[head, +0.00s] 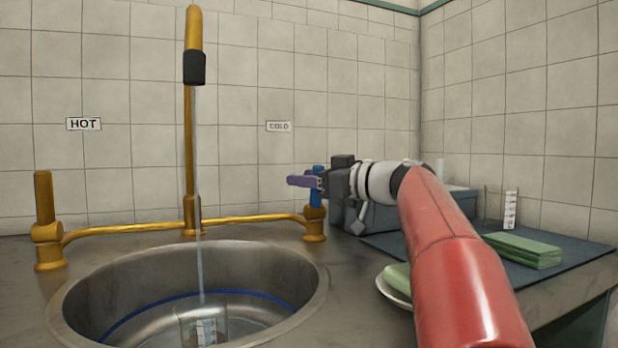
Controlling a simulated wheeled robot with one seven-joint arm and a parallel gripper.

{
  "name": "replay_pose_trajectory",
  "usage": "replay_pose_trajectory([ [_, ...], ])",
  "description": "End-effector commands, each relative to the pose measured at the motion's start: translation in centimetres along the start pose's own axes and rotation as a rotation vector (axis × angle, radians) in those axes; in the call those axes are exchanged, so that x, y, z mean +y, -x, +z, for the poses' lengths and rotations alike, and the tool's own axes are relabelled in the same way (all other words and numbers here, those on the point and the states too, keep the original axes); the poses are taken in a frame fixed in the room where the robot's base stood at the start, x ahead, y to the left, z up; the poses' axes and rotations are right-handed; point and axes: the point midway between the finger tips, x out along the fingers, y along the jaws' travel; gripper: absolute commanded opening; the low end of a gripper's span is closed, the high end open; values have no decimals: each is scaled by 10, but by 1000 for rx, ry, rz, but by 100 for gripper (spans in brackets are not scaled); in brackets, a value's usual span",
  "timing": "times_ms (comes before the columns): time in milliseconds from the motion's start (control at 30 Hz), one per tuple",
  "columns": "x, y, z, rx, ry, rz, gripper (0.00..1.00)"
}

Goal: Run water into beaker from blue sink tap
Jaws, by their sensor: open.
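The brass spout (193,30) with a black nozzle rises over the round steel sink (310,290). A thin stream of water (199,180) falls straight from the nozzle into the sink. A clear beaker with a white marked scale (206,330) stands in the basin where the stream comes down; its lower part is cut off by the frame. The blue tap handle (316,201) is upright on the right brass valve, under the COLD sign. My gripper (303,181) is open at the blue handle, its purple fingers level with the upper part; I cannot tell whether they touch it.
The brass hot tap handle (44,200) stands at the left, under the HOT sign (83,124).

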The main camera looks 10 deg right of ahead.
Motion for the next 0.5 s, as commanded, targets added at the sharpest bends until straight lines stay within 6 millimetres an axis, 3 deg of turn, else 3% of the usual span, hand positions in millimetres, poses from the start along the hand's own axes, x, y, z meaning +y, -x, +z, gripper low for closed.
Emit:
replay_pose_trajectory([
  [133,0,0,0,0,0,0,42],
  [433,0,0,0,0,0,0,2],
  [500,0,0,0,0,0,0,0],
])
